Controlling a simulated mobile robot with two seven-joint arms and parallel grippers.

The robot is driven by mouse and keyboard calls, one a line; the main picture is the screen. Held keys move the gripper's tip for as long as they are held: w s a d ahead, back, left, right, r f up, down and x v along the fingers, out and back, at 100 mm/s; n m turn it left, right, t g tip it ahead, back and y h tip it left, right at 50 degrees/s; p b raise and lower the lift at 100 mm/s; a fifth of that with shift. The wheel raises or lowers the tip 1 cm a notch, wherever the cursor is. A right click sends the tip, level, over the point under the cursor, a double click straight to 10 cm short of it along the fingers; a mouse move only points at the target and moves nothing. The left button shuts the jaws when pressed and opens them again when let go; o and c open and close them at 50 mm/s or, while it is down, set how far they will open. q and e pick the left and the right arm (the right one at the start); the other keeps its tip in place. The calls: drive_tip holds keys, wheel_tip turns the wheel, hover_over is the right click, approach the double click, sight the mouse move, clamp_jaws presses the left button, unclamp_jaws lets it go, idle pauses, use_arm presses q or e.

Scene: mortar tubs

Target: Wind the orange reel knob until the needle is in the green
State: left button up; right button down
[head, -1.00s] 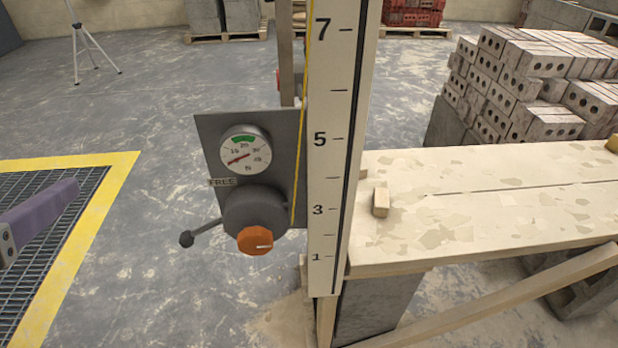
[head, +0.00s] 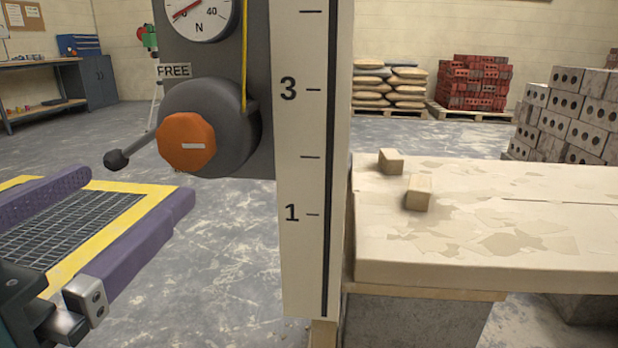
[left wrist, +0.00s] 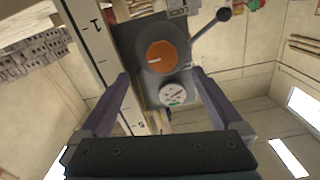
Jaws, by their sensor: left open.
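The orange reel knob (head: 187,141) sits on the front of a round dark grey reel (head: 235,120), its white mark roughly level. The white gauge (head: 203,20) above is cut off by the top edge; its red needle points down-left, and its green band is out of frame. In the left wrist view the knob (left wrist: 157,57) and whole gauge (left wrist: 172,95) show inverted, the green band on the gauge's lower side; the needle is too small to read there. My left gripper (head: 138,182) is open and empty, left of and below the knob, apart from it. My right gripper is not in view.
A lever with a black ball (head: 116,159) sticks out left of the reel beneath a FREE label (head: 174,70). A numbered white staff (head: 303,200) stands right of it. A plank bench (head: 480,240) with two small wooden blocks lies right. Floor grating (head: 75,230) is behind my gripper.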

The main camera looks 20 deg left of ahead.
sight(181, 149)
use_arm(q)
drive_tip(key=p+x, duration=0.3)
drive_tip(key=x, duration=0.5)
drive_tip(key=shift+w+a+r+p, duration=0.15)
drive_tip(key=shift+a+r+p, duration=0.05)
drive_tip(key=shift+p, duration=0.1)
drive_tip(key=shift+w+a+f, duration=0.1)
drive_tip(key=shift+w+a, duration=0.05)
drive_tip(key=shift+w, duration=0.5)
drive_tip(key=shift+c, duration=0.2)
drive_tip(key=c, duration=1.3)
drive_tip(key=shift+m, duration=0.4)
